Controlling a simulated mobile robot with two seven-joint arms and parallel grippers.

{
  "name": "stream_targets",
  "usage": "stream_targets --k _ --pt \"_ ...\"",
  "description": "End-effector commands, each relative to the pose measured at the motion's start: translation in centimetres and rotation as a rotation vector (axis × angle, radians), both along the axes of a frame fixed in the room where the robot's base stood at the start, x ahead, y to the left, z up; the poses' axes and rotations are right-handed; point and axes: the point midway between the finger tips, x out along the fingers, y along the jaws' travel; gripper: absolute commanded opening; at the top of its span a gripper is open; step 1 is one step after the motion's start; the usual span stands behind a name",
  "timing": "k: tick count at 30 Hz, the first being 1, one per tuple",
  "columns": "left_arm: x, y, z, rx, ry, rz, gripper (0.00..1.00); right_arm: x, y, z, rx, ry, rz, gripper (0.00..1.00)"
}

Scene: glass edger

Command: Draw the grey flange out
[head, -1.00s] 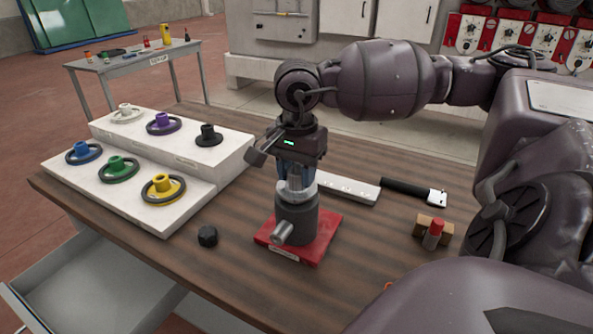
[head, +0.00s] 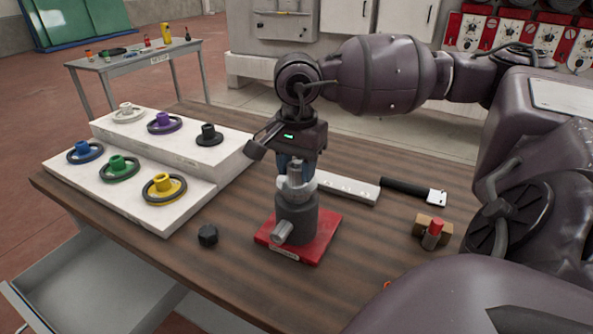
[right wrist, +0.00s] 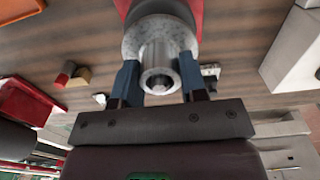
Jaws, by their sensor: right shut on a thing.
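The grey flange (head: 283,187) is upright, its pale disc at the top of a dark grey cylindrical holder (head: 297,222) and its hub pointing up. The holder stands on a red base plate (head: 322,238) and has a side knob (head: 282,233). My right gripper (head: 296,172) is above the holder, pointing down, shut on the flange's hub. In the right wrist view the gripper's (right wrist: 160,68) blue fingers stand on either side of the flange's hub, with its speckled disc (right wrist: 132,42) beyond. How deep the flange sits is hidden. My left gripper is not in view.
A stepped white rack (head: 190,214) at left carries several coloured flanges with rings. A black hex nut (head: 208,235) lies left of the base. A white bar (head: 349,188), a black-handled tool (head: 410,190) and a wooden block (head: 424,225) with a red-capped piece lie right.

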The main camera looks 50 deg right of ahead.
Motion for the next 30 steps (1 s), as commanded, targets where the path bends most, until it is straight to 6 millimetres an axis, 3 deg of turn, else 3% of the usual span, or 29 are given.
stream_targets --k 30 --pt "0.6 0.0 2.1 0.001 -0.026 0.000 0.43 0.0 0.0 4.3 0.000 -0.004 0.000 0.05"
